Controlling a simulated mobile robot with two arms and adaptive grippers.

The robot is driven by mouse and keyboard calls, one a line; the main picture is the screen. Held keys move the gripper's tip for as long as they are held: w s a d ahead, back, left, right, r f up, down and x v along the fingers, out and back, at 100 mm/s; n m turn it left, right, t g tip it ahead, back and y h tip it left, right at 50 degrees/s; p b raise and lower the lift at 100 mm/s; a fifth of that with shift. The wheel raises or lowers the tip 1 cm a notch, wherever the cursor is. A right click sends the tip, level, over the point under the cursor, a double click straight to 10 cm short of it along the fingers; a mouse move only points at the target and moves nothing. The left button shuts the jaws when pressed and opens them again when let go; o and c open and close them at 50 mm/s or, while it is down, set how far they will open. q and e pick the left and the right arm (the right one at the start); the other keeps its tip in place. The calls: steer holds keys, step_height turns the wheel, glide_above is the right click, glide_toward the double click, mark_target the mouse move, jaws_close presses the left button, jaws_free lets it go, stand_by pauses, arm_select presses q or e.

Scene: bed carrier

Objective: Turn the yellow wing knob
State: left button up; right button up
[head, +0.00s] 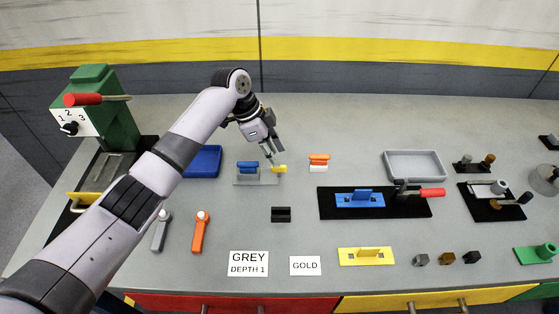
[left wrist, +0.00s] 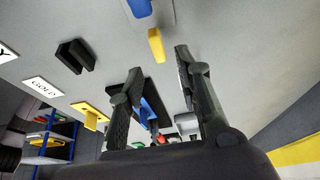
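A small yellow knob (head: 280,169) sits at the right end of a grey plate (head: 257,181), next to a blue piece (head: 247,167). In the left wrist view the yellow knob (left wrist: 156,45) shows as an upright bar ahead of my fingers, with the blue piece (left wrist: 139,8) beyond it at the top edge. My left gripper (head: 271,155) is just above and beside the knob. In the left wrist view my left gripper (left wrist: 158,75) has its fingers spread apart with nothing between them; the knob appears clear of both fingers. My right gripper is not in view.
A blue tray (head: 204,162) lies left of the plate, partly behind my arm. Orange and white pieces (head: 319,162) stand to its right. A black block (head: 281,214) lies in front, and a yellow plate with an upright tab (head: 366,256) is nearer the front edge.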

arm_select(q)
steer(key=v, duration=0.7)
